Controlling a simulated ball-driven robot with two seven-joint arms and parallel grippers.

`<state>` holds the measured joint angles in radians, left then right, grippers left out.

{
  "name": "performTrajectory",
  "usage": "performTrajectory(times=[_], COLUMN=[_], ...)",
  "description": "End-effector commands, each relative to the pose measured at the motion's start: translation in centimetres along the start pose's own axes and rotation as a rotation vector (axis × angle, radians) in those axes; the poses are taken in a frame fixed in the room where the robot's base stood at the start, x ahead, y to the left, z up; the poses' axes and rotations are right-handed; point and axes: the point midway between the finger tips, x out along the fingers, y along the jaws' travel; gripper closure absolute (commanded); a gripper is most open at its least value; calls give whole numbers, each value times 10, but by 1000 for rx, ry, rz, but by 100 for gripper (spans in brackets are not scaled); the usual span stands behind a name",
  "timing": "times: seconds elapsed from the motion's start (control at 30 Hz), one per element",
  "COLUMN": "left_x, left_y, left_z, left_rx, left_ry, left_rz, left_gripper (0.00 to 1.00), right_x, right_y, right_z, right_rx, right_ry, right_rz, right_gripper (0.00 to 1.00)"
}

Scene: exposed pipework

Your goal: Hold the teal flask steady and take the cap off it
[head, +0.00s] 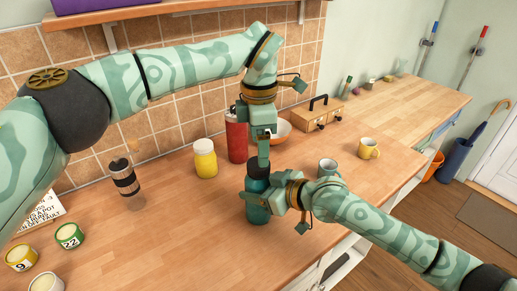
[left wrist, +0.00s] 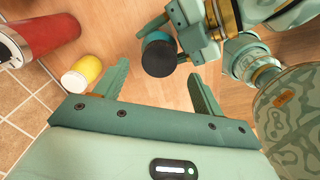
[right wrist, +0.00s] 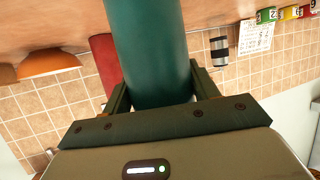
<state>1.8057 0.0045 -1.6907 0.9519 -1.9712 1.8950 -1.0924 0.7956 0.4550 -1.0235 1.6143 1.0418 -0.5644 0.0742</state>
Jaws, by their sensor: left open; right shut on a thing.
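The teal flask (head: 257,213) stands upright on the wooden counter. Its dark cap (head: 257,170) sits on top. My right gripper (head: 268,197) is shut on the flask's body from the right side; in the right wrist view the flask (right wrist: 148,50) fills the space between the fingers (right wrist: 158,95). My left gripper (head: 263,152) points down just above the cap, open and empty. In the left wrist view the round cap (left wrist: 158,55) shows beyond and between the open fingertips (left wrist: 160,75). The flask's body is mostly hidden under the cap there.
An orange bowl (head: 281,131) and a wooden box (head: 312,114) are farther back. A striped tumbler (head: 127,185) stands left.

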Motion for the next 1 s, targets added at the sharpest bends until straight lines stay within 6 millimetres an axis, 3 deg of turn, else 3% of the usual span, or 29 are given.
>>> performTrajectory(times=[0.23,0.47,1.0], left_x=[-26,-29,44], left_y=[2,1,0], left_z=[3,-2,-3], left_rx=[356,656,700], left_ry=[-11,10,10], left_rz=[11,-3,-7], left_gripper=[31,31,31], right_x=[0,0,0], right_y=[0,0,0], right_z=[0,0,0], right_rx=[1,1,1], right_ry=[0,0,0], right_rz=[0,0,0], right_gripper=[100,100,100])
